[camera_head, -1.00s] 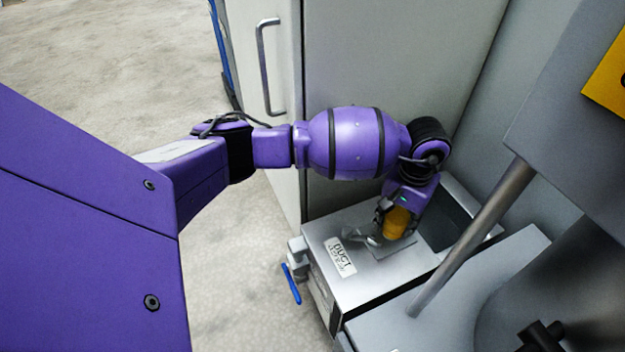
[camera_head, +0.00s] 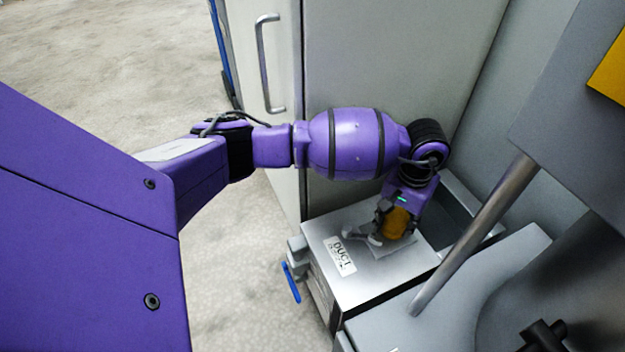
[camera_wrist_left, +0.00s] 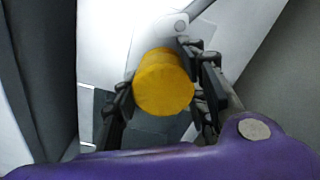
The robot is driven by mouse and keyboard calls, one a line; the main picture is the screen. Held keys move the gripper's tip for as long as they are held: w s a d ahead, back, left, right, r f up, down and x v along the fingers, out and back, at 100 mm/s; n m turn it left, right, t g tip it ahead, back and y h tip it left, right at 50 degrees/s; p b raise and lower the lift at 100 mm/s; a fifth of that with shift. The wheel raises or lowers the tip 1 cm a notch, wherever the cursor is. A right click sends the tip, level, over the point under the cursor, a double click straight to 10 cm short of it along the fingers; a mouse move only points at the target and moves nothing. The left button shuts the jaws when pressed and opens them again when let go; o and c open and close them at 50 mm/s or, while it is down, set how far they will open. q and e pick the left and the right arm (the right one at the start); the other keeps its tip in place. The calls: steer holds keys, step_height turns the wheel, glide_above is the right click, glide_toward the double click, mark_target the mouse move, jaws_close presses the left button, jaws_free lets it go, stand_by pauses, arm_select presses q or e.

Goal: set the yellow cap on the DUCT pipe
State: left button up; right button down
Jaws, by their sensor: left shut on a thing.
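The yellow cap (camera_head: 397,224) is held upright-looking in my left gripper (camera_head: 390,223), over the metal box top beside the DUCT label (camera_head: 341,256). In the left wrist view the cap (camera_wrist_left: 163,84) sits between both black finger sets of my left gripper (camera_wrist_left: 163,92), which are shut on it. The DUCT pipe itself cannot be made out; the cap and fingers cover the place under them. Whether the cap touches anything below cannot be told. My right gripper is not in view.
A grey lever-like part (camera_head: 361,236) lies close beside the cap. A blue-handled valve (camera_head: 291,281) is on the box's left side. A slanted metal rod (camera_head: 470,240) stands to the right, and a tall grey cabinet (camera_head: 390,60) stands behind.

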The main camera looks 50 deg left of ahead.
arm_select(q)
steer(key=shift+w+f+b, duration=0.1)
steer(key=shift+f+b, duration=0.25)
stand_by(0.3)
steer(key=o, duration=1.2)
step_height(320, 180, up, 12)
steer(key=shift+r, duration=0.1)
